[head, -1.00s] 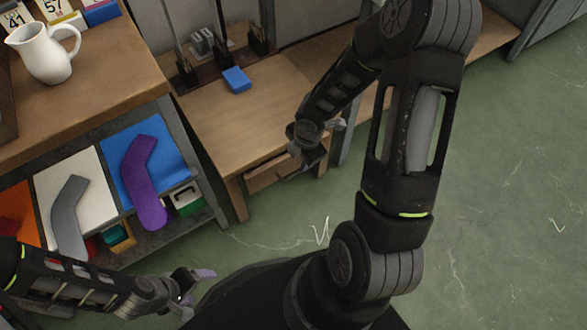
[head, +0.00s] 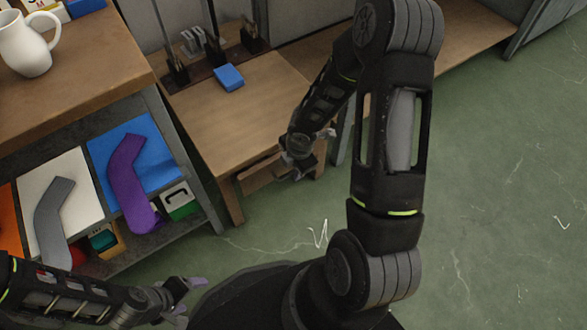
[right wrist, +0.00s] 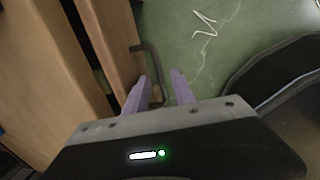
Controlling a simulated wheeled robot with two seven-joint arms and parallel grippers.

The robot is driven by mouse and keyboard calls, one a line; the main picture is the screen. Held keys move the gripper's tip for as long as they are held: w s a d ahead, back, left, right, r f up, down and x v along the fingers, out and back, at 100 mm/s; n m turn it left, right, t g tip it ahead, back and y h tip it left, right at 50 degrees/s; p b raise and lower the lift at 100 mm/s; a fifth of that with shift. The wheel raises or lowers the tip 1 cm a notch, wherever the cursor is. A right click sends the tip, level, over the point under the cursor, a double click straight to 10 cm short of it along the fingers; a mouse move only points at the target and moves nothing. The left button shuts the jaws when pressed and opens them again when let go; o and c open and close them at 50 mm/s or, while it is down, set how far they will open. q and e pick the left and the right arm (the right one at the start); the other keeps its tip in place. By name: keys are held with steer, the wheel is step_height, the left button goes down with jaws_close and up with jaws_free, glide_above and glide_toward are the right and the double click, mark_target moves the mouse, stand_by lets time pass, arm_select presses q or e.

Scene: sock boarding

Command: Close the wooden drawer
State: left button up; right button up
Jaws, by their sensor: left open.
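The wooden drawer (head: 262,174) is under the front edge of the small wooden table. In the right wrist view the drawer front (right wrist: 112,40) stands apart from the tabletop, with a dark gap behind it, so it is partly open. Its dark bar handle (right wrist: 152,62) runs down between the two purple fingertips of my right gripper (right wrist: 158,84). The fingers are apart; I cannot tell whether either touches the handle. In the head view my right gripper (head: 300,168) is at the drawer front and hides part of it. My left gripper (head: 190,292) is open and empty at the lower left.
The table (head: 240,115) carries a blue block (head: 229,77). A shelf unit on the left holds a purple sock form (head: 128,175), a grey one (head: 52,215) and small boxes. A white jug (head: 28,45) stands on top. Green floor (head: 490,180) is free at right.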

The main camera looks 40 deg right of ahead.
jaws_close()
stand_by(1.4)
